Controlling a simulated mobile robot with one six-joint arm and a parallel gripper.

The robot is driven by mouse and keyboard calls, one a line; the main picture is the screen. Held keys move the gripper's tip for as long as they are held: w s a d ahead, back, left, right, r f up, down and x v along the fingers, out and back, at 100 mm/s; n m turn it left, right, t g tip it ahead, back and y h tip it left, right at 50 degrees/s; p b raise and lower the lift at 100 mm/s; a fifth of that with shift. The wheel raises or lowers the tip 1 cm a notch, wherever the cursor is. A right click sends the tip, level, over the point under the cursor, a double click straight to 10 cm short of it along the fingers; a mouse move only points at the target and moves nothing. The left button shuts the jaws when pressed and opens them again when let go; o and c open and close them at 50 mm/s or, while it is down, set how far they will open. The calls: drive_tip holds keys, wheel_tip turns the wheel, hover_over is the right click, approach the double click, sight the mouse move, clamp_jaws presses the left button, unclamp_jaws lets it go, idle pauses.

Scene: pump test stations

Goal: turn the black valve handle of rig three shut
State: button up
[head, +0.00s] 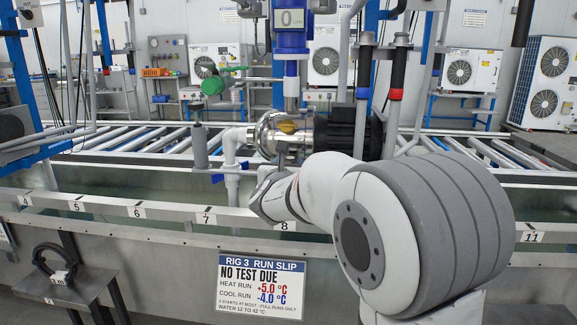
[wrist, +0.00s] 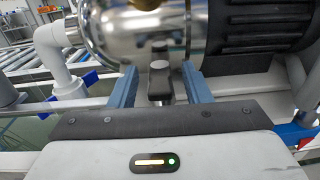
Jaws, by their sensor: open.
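In the wrist view my gripper (wrist: 158,78) is open, with one blue-grey finger on each side of a small black handle (wrist: 161,86). The handle stands between the fingers, below the shiny pump body, with a visible gap to each finger. It looks like the black valve handle; how far it is turned I cannot tell. In the head view my arm hides the handle and the gripper fingers. The shiny pump (head: 278,136) with its black motor (head: 347,130) stands above the sign (head: 262,285) reading "RIG 3 RUN SLIP, NO TEST DUE".
A white pipe elbow (wrist: 58,40) with a blue handle (wrist: 86,78) is left of my gripper. The numbered trough rail (head: 137,212) runs across in front of the pump. A small stand (head: 70,284) with a black ring-shaped object is at lower left.

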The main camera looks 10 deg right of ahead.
drive_tip(key=shift+c, duration=0.5)
clamp_jaws()
